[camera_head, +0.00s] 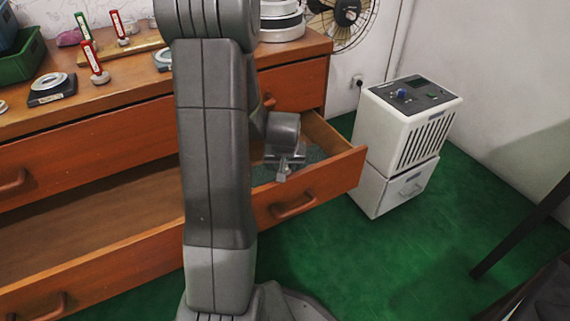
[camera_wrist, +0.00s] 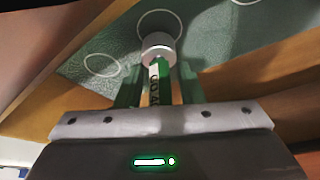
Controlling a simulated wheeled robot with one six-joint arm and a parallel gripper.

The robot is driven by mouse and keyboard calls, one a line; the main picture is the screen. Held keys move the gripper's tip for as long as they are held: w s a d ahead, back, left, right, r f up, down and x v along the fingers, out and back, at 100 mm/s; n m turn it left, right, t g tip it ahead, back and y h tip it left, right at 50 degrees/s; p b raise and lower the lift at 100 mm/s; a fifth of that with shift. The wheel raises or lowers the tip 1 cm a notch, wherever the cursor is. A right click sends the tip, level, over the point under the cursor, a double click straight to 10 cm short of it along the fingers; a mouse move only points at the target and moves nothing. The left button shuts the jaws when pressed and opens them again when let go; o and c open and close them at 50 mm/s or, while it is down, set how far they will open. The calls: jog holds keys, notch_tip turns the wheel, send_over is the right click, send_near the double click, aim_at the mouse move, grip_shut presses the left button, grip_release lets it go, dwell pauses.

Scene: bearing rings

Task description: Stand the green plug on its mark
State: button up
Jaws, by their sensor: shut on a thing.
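My gripper (camera_wrist: 158,88) is shut on the green plug (camera_wrist: 160,70), which shows a green handle with a white lettered label and a round grey foot. The foot points down at a grey-green mat (camera_wrist: 125,45) inside the open right drawer. A pale ring mark (camera_wrist: 143,22) lies just beyond the foot, partly hidden by it; I cannot tell whether the foot touches the mat. Another ring mark (camera_wrist: 102,74) lies to the left, and part of a third shows at the top edge. In the head view my gripper (camera_head: 284,172) is low in the drawer; the plug cannot be made out.
The drawer front (camera_head: 310,190) and side walls surround my gripper closely. A longer drawer (camera_head: 100,250) is open at the left. The wooden top (camera_head: 130,80) holds red-handled and green-handled plugs, a gauge and a green bin (camera_head: 22,62). A white dehumidifier (camera_head: 400,140) stands right of the drawer.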

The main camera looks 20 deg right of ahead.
jog(key=shift+r+p, duration=0.35)
jog(key=shift+r, duration=0.05)
jog(key=shift+r, duration=0.35)
jog(key=shift+r+p, duration=0.1)
jog(key=shift+p, duration=0.2)
jog(key=shift+a, duration=0.25)
jog(key=shift+f, duration=0.35)
dwell(0.5)
jog(key=shift+f+b, duration=0.6)
jog(key=shift+b, duration=0.15)
jog(key=o, duration=1.1)
jog(key=shift+r, duration=0.1)
jog(key=shift+c, duration=0.2)
jog(key=shift+s, duration=0.1)
jog(key=p+v, duration=0.5)
jog(key=v, duration=0.8)
jog(key=shift+r, duration=0.45)
